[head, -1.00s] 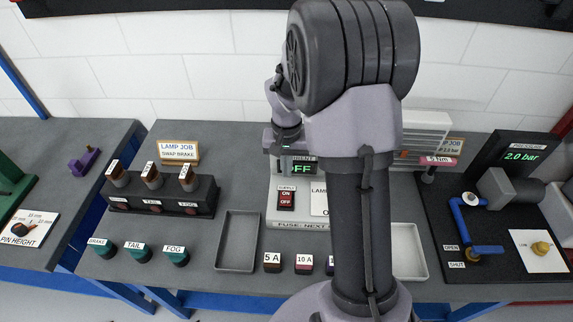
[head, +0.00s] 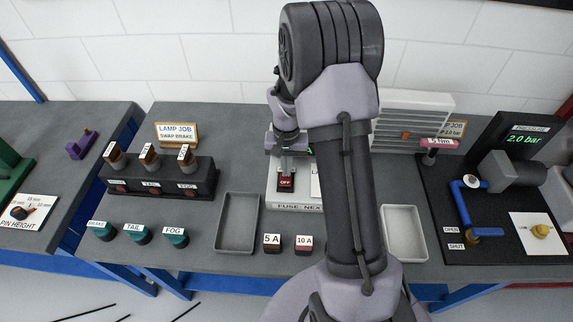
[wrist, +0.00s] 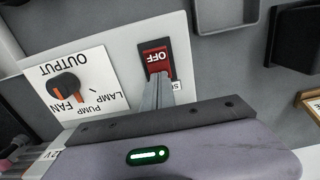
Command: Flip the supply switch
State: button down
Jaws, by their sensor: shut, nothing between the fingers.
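The supply switch is a red rocker (head: 286,183) in a black frame on a light panel. Its OFF half also shows in the wrist view (wrist: 157,57), upside down. My gripper (head: 287,173) is shut and empty, pointing down over the switch. In the wrist view, the closed fingertips (wrist: 157,84) reach the edge of the rocker and cover the half away from the OFF mark. I cannot tell whether they touch it. The panel's display is mostly hidden behind my gripper.
An output knob (wrist: 66,88) marked FAN, PUMP and LAMP sits beside the switch. A grey tray (head: 237,224) and fuses marked 5 A (head: 272,244) and 10 A (head: 304,245) lie in front. A lamp block (head: 158,184) stands at left.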

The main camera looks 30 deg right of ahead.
jog(key=shift+a, duration=0.1)
jog(key=shift+s+a+r, duration=0.3)
jog(key=shift+s+a, duration=0.05)
jog(key=shift+s, duration=0.25)
notch_tip(320, 180, up, 14)
jog(key=w+d+p, duration=0.1)
jog(key=w+p, duration=0.1)
jog(key=p, duration=0.2)
jog(key=shift+d+p, duration=0.2)
jog(key=shift+p, duration=0.15)
jog(key=shift+a+f, duration=0.1)
